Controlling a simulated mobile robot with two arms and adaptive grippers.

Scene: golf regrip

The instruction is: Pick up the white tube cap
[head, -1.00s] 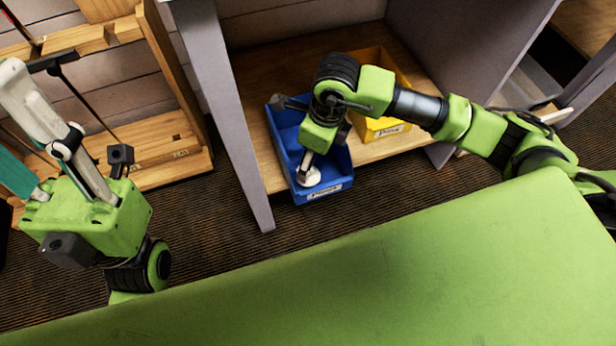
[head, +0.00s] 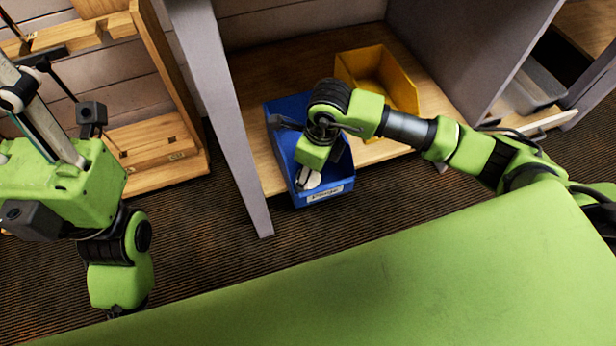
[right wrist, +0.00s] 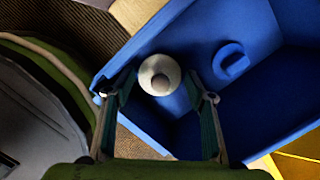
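The white tube cap (right wrist: 159,75), round with a dark centre, is in the blue bin. In the head view the cap (head: 310,180) shows at the bin's front end, partly covered by my right gripper (head: 307,176). In the right wrist view my right gripper (right wrist: 159,86) is open, with one finger on each side of the cap and gaps between. My left gripper (head: 30,92) is raised at the left edge in the head view, away from the bin. Its fingertips are not clear, so I cannot tell its opening.
The blue bin (head: 338,192) stands on a wooden shelf (head: 270,165) between grey panels. A small blue round piece (right wrist: 231,62) is in it. A yellow bin (head: 392,75) stands behind right. A wooden rack (head: 165,80) is at left, a green surface (head: 330,290) in front.

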